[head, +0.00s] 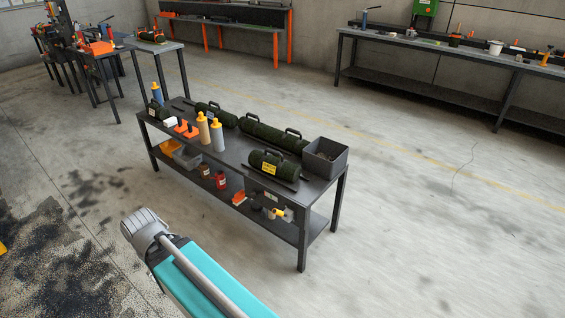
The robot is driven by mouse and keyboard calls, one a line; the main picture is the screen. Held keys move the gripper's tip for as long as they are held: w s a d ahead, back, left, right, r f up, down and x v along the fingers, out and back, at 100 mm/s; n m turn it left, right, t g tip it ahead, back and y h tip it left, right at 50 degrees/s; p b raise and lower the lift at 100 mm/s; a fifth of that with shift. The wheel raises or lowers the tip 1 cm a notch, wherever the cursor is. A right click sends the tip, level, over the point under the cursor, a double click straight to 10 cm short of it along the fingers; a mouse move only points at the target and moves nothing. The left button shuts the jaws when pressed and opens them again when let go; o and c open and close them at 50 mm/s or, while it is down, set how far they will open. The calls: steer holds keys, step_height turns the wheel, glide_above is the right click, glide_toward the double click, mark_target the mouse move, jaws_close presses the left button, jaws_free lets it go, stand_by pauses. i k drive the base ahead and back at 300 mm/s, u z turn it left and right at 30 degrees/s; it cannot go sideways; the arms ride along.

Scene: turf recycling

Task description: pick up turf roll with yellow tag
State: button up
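The turf roll with the yellow tag (278,166) is a short dark green cylinder with a black handle on top. It lies near the front right of the dark workbench (236,157). The yellow tag (269,169) faces me on its side. My gripper is not in view; only a teal and grey part of my arm shows at the bottom left, in front of the bench and apart from the roll.
More dark green rolls (262,130) lie along the bench's back. A grey bin (326,157) stands right of the tagged roll. Yellow and grey bottles (203,128) and orange items (186,130) stand left. The lower shelf holds small containers. Floor around is clear.

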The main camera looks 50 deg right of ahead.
mark_target(275, 164)
steer(key=z, duration=0.25)
steer(key=i, duration=0.6)
steer(key=z, duration=0.95)
steer(key=i, duration=0.75)
steer(key=z, duration=0.45)
steer(key=k, duration=0.95)
steer(key=z, duration=0.15)
steer(key=i, duration=0.6)
